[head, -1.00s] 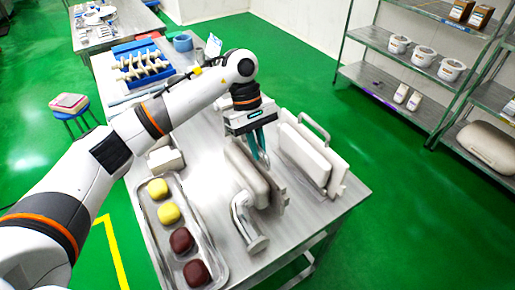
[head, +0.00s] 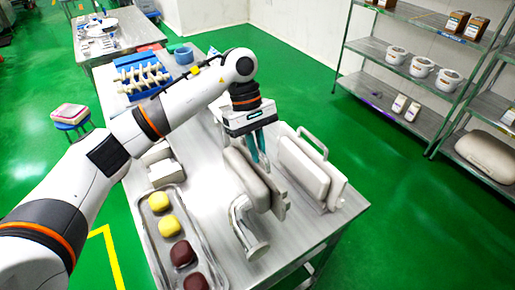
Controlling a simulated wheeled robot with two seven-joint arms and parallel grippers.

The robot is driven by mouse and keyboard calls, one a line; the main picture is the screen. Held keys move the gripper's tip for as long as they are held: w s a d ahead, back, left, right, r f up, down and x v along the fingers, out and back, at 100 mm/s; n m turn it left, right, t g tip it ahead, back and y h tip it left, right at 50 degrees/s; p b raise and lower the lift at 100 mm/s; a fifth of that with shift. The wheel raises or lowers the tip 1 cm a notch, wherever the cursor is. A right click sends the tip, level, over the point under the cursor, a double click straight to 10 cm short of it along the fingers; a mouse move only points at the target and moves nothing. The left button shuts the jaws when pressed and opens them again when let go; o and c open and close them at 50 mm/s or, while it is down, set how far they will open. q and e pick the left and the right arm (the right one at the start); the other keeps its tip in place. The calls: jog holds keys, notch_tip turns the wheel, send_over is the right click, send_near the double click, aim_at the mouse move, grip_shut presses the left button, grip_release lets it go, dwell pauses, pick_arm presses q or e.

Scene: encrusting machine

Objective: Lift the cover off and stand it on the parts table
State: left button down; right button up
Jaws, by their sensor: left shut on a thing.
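My left gripper (head: 258,158) reaches down over the steel parts table (head: 208,205). It is shut on the top of an upright pale beige panel, which I take to be the cover (head: 250,183). The cover stands upright at or just above the table top; I cannot tell whether its lower edge touches. The gripper fingers hide part of its upper edge. My right gripper is not in view.
A second pale panel with a handle (head: 308,170) stands close to the right. A pale curved pipe part (head: 246,230) is just in front of the cover. A tray (head: 151,232) of yellow and brown pieces lies left. A blue rack (head: 142,76) is behind.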

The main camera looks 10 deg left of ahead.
aim_at(256, 169)
pick_arm(q)
jog(key=shift+s+a+r+b, duration=0.15)
jog(key=shift+s+a+b, duration=0.05)
jog(key=shift+s+b, duration=0.2)
dwell(0.3)
jog(key=shift+f+b, duration=1.1)
jog(key=shift+b, duration=0.05)
jog(key=shift+f+b, duration=1.8)
jog(key=shift+b, duration=0.15)
jog(key=shift+w+b, duration=0.2)
jog(key=shift+b, duration=0.2)
jog(key=shift+d, duration=0.1)
